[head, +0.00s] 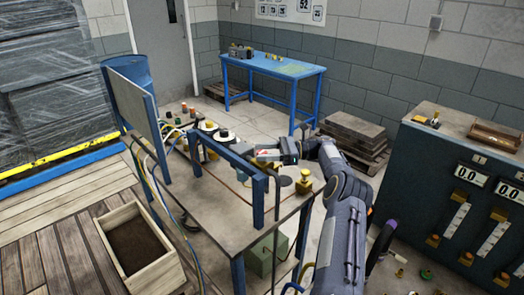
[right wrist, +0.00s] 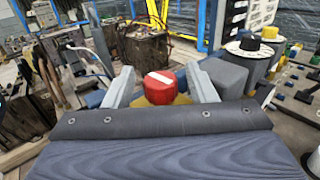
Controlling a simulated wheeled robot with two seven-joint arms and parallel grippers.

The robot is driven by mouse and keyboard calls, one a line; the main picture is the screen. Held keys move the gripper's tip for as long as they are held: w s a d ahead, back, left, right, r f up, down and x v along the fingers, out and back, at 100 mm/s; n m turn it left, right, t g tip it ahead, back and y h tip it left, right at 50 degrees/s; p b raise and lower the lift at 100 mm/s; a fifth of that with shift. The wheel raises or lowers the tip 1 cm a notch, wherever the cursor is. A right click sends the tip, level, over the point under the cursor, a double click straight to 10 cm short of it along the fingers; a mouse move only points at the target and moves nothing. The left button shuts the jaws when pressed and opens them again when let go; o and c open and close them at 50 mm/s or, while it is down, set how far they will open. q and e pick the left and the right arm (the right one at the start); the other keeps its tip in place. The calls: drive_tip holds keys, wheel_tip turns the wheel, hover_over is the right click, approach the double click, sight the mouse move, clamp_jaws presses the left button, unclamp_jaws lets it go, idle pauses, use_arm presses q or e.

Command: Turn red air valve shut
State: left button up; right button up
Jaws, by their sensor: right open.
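The red air valve (right wrist: 160,88) is a round red knob with a white bar across its top, above a yellow part, in the middle of the right wrist view. In the head view only a bit of its red (head: 263,152) shows at my right gripper (head: 266,154). My right gripper is open, and the right wrist view shows its two grey fingers (right wrist: 160,92) on either side of the knob, apart from each other. Whether either finger touches the knob I cannot tell. My left gripper is in neither view.
The valve is at a workbench (head: 228,222) with a blue frame. White discs with a black knob (right wrist: 251,46) and a yellow knob stand close by. A yellow fitting (head: 304,182) stands at the bench's right. A control cabinet (head: 455,190) is at the right.

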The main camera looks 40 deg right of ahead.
drive_tip(key=shift+w+a, duration=0.25)
drive_tip(key=shift+a, duration=0.15)
drive_tip(key=shift+c, duration=0.2)
drive_tip(key=c, duration=0.9)
drive_tip(key=shift+m+t+h, duration=0.6)
drive_tip(key=shift+m+t, duration=0.2)
drive_tip(key=shift+t, duration=0.1)
drive_tip(key=o, duration=0.9)
drive_tip(key=shift+o, duration=0.2)
